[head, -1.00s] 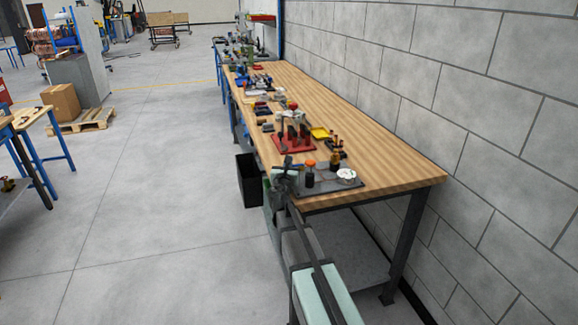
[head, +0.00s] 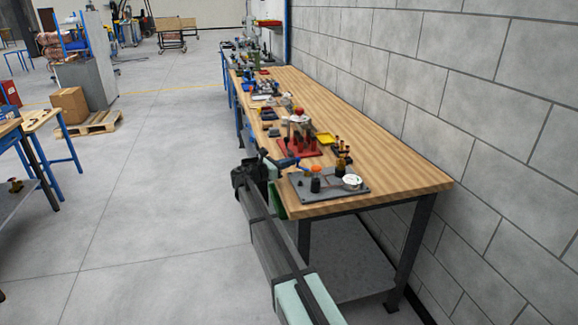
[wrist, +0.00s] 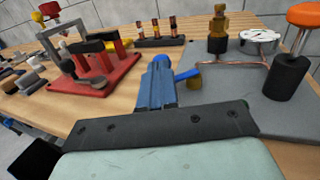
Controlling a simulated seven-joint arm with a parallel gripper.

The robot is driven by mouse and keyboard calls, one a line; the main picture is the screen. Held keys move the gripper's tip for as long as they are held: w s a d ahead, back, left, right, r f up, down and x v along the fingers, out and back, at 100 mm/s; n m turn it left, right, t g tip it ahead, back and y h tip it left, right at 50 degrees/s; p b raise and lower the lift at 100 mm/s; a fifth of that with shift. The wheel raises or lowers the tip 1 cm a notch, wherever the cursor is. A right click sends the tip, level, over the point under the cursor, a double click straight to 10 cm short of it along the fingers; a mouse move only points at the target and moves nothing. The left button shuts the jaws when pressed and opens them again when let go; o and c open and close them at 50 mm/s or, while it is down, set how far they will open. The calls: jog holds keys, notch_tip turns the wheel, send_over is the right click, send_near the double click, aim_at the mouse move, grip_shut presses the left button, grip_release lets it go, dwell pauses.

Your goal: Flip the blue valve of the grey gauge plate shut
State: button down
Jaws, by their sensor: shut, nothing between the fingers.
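The grey gauge plate (head: 352,190) lies at the near end of the wooden bench. It also fills the right side of the wrist view (wrist: 225,92). Its blue valve handle (wrist: 188,74) sits on a small brass body (wrist: 194,83) near the plate's left edge. My gripper (head: 280,162) is at that left edge, its blue fingers (wrist: 156,84) closed together and empty. In the wrist view the fingers are just left of the handle and partly overlap it. I cannot tell if they touch it, nor the valve's exact position.
The plate carries a round white gauge (wrist: 260,40), a brass fitting (wrist: 218,30) and an orange knob (wrist: 306,14) on a black cylinder (wrist: 288,76). A red fixture (wrist: 112,80) stands to the left. The bench's right side is clear, beside a block wall.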

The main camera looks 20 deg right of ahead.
jog(key=m+g, duration=0.1)
jog(key=w+g, duration=0.1)
jog(key=shift+w+d+m+g+h, duration=0.15)
jog(key=shift+d+m+g+h, duration=0.15)
jog(key=shift+m+h, duration=0.1)
jog(key=shift+w+d, duration=0.35)
jog(key=shift+w, duration=0.05)
jog(key=shift+a, duration=0.1)
jog(key=a, duration=1.3)
jog(key=shift+w+a, duration=0.35)
jog(key=shift+a, duration=0.05)
